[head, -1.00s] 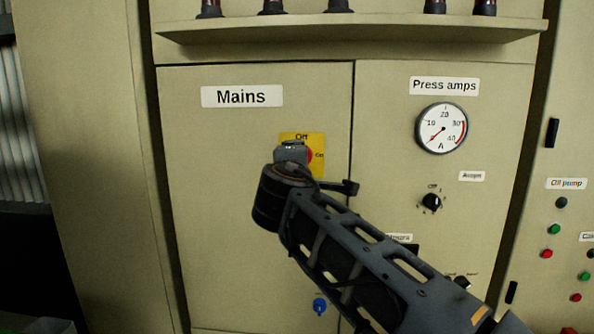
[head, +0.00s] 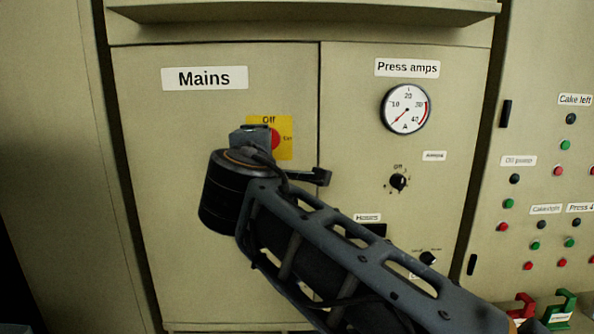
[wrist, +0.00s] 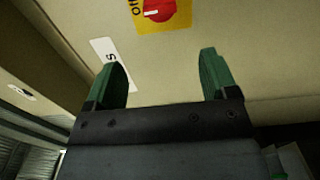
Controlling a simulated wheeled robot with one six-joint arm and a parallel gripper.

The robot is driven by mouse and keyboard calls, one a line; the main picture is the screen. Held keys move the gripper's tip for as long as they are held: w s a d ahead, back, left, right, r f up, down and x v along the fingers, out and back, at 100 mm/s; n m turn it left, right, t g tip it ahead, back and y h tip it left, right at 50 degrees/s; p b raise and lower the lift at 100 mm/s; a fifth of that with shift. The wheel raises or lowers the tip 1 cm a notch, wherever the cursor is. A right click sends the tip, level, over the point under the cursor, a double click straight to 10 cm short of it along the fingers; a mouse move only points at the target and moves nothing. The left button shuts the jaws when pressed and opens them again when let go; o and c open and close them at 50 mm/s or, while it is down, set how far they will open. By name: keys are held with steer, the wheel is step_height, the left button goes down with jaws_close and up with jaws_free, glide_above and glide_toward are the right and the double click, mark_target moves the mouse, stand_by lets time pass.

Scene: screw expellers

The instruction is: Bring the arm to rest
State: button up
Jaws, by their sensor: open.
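My arm reaches up across the head view in front of the cabinet, and its wrist end covers part of the yellow switch plate there.
The cabinet door bears a Mains label (head: 205,78). To the right are a Press amps gauge (head: 406,109), a black selector knob (head: 398,182) and a panel of red and green buttons (head: 509,203). A shelf (head: 300,13) juts out above. Red and green handles (head: 562,308) stand at lower right.

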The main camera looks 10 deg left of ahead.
steer(key=d+f+m+g+h, duration=0.1)
steer(key=d+f+m+g, duration=0.25)
steer(key=f, duration=0.65)
steer(key=d+f+m+g+h, duration=0.1)
steer(key=d+f+m+g, duration=0.25)
steer(key=f, duration=0.65)
steer(key=s+d+f+m+g, duration=0.2)
steer(key=s+d+f+m, duration=0.2)
steer(key=d+f, duration=0.2)
steer(key=s+d+f+m+g+h, duration=0.1)
steer(key=s+d+f+m, duration=0.3)
steer(key=d, duration=0.6)
steer(key=s+d+f+m+g, duration=0.4)
steer(key=d+f+m, duration=0.1)
steer(key=d+f, duration=0.4)
steer(key=shift+m+h, duration=0.3)
steer(key=shift+h, duration=0.1)
